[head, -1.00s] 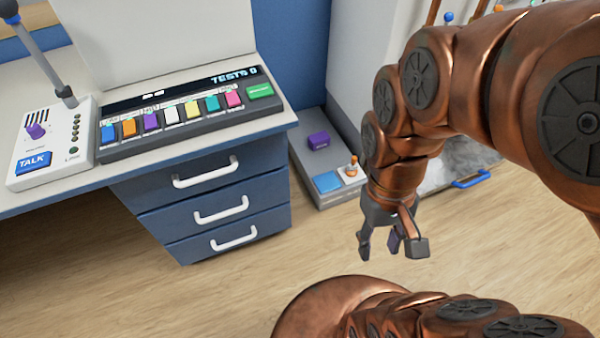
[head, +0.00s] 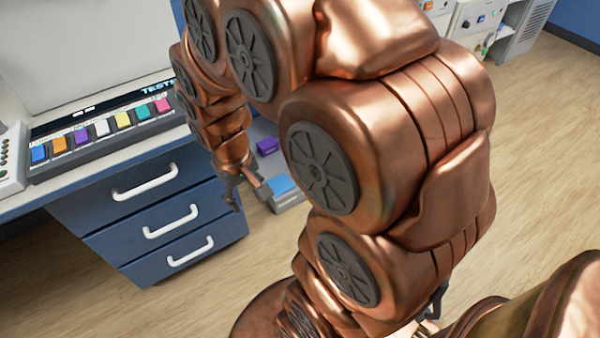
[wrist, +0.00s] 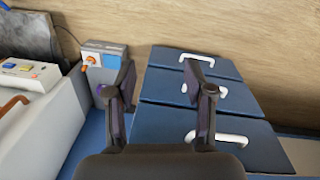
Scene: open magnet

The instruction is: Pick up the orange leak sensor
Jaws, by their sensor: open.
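The orange leak sensor appears to be the small orange piece (wrist: 90,60) on the end of a low grey platform (wrist: 104,76) in the wrist view, left of my left finger. In the head view my arm hides it. There the platform shows only partly, with a blue square (head: 283,186) and a purple block (head: 268,146) on it. My gripper (wrist: 160,75) is open and empty, its two dark fingers apart in front of the blue drawers. In the head view my gripper (head: 247,190) is beside the drawer cabinet, left of the platform.
The blue drawer cabinet (head: 118,232) has protruding white handles (head: 185,250). A panel with several coloured switches (head: 100,127) lies on the counter above. A white unit with buttons (wrist: 30,75) stands at the left in the wrist view. Wooden floor (head: 85,300) is open in front.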

